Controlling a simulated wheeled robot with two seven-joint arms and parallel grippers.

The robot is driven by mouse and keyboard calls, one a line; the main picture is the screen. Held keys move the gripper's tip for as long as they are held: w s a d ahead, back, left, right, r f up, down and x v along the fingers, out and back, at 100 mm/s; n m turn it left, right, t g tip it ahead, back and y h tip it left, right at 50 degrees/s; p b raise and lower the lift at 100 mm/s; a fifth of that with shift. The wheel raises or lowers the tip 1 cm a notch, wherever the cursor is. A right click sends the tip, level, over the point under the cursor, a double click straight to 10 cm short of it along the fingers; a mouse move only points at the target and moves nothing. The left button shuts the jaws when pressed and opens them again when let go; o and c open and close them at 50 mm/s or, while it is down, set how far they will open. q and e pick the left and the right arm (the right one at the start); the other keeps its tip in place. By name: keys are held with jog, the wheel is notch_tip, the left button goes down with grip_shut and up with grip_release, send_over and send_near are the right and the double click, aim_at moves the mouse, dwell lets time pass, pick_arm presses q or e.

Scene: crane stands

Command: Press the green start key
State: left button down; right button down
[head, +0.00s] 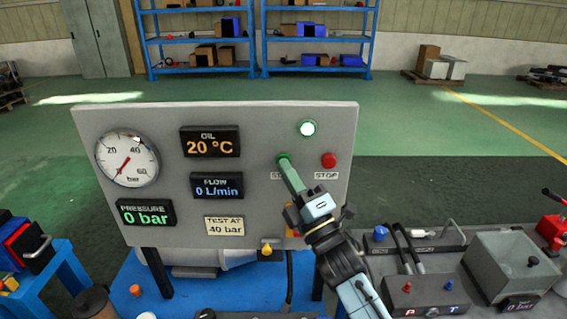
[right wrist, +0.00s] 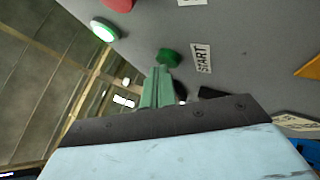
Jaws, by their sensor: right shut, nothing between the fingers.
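The green start key (head: 283,157) is on the grey panel (head: 262,125), left of the red stop key (head: 328,160). My right gripper (head: 287,166) is shut and empty, its green fingers pointing up at the start key. In the head view the fingertips overlap the key's lower edge. In the right wrist view the start key (right wrist: 168,56) shows just beyond the fingertips (right wrist: 160,72), beside the START label (right wrist: 202,58). I cannot tell whether they touch. My left gripper is not in view.
The panel carries a round gauge (head: 127,159), displays reading 20 °C, 0 L/min and 0 bar, and a lit white-green lamp (head: 307,128). A grey bench unit with hoses and a grey tank (head: 508,262) stands at the right. A blue stand (head: 62,275) is at the left.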

jog(key=shift+s, duration=0.1)
jog(key=shift+s+p, duration=0.4)
jog(key=shift+s, duration=0.4)
jog(key=s+p, duration=0.1)
jog(key=s, duration=0.4)
jog(key=shift+p, duration=0.4)
